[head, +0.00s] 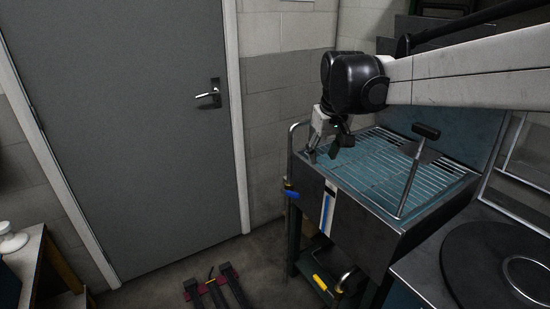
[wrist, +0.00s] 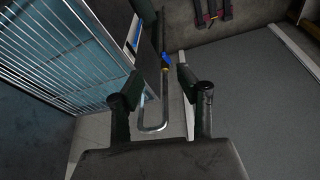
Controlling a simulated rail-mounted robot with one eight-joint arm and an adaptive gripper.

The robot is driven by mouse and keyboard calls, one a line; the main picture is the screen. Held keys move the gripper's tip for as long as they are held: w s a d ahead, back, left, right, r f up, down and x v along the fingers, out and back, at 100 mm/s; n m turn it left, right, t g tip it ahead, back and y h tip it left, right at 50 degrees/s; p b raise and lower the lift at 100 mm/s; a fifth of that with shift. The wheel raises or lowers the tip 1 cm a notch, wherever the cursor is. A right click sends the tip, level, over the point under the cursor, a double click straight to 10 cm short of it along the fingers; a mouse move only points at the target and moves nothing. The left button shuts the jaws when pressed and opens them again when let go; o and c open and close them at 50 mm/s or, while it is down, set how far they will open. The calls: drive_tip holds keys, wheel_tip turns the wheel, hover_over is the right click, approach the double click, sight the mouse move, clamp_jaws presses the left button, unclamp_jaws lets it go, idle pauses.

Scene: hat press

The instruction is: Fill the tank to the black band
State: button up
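The tank (head: 372,220) is a dark metal box with a wire rack over bluish water. Its front has a pale gauge strip (head: 323,214) with a blue column; the gauge also shows in the wrist view (wrist: 135,32). A bent metal pipe (head: 291,150) with a blue-handled valve (head: 290,190) stands at the tank's left; the blue handle shows in the wrist view (wrist: 167,60). My gripper (wrist: 160,85) is open and empty, above the tank's left corner, with the pipe between its fingers in the wrist view.
A yellow-handled valve (head: 321,283) sits low under the tank. A long-handled tool (head: 410,175) leans on the rack. A round dark plate (head: 500,262) is at the right. A red-and-black pedal unit (head: 212,290) lies on the floor. A grey door (head: 140,110) is at the left.

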drive_tip(key=w+a+f+n+g, duration=0.15)
drive_tip(key=w+f, duration=0.35)
drive_tip(key=w, duration=0.6)
drive_tip(key=n+g, duration=0.1)
drive_tip(key=g, duration=0.1)
approach(294, 193)
wheel_tip(294, 193, down, 11)
drive_tip(key=shift+w+a+f+b, duration=0.1)
drive_tip(key=shift+f+b, duration=0.15)
drive_tip(key=shift+b, duration=0.65)
drive_tip(key=shift+c, duration=0.4)
clamp_jaws()
